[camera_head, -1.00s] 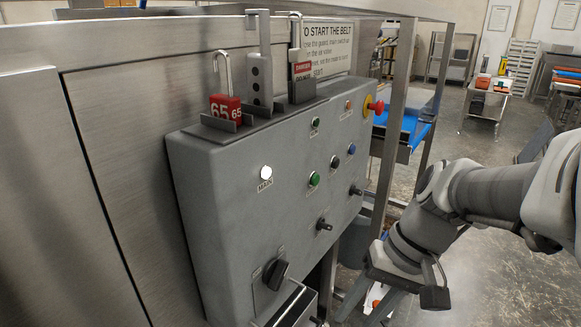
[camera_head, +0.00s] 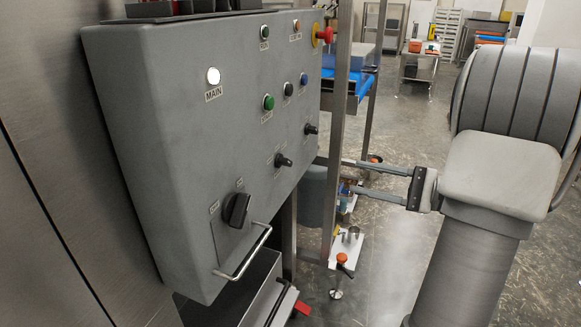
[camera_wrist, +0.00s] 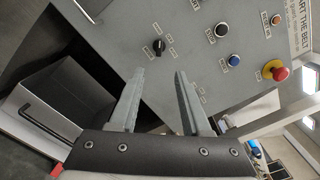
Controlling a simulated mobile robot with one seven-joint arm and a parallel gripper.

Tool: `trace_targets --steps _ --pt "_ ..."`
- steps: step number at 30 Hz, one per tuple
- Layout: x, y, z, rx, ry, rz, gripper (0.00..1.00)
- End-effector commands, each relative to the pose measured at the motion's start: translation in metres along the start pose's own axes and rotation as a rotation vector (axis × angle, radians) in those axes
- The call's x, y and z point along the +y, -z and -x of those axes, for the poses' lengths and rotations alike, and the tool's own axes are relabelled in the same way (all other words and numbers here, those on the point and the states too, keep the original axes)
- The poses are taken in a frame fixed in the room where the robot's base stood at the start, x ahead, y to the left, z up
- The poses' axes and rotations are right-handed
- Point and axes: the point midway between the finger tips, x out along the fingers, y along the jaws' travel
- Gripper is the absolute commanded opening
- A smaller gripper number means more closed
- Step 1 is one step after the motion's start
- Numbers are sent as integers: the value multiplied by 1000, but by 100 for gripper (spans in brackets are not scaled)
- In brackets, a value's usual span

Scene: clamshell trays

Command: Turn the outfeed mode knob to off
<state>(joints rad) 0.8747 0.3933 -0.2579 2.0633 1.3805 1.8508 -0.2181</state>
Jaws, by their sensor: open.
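The grey control box (camera_head: 140,110) carries two small black knobs low on its face, a left one (camera_head: 282,160) and a right one (camera_head: 310,129). Their labels are too small to read, so I cannot tell which is the outfeed mode knob or its setting. My gripper (camera_head: 344,175) is open and empty, its fingers pointing left toward the box, right of and below the right knob. In the wrist view, one small black knob (camera_wrist: 158,46) shows beyond the gap between my fingers (camera_wrist: 158,73). More labels show beside the right finger; any knob there is hidden.
A large black rotary switch (camera_head: 237,209) and a metal handle (camera_head: 243,255) are at the box's lower left. Green (camera_head: 268,102), black (camera_head: 288,88) and blue (camera_head: 304,78) buttons sit above the knobs. A red emergency stop (camera_head: 323,34) and a steel post (camera_head: 340,110) stand at the right.

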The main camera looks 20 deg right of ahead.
Motion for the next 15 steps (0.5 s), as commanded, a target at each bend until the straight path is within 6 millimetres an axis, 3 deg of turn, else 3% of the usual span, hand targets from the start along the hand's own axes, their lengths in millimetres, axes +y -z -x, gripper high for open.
trace_targets --steps 15 --pt "3 0 -113 -4 -6 1 48"
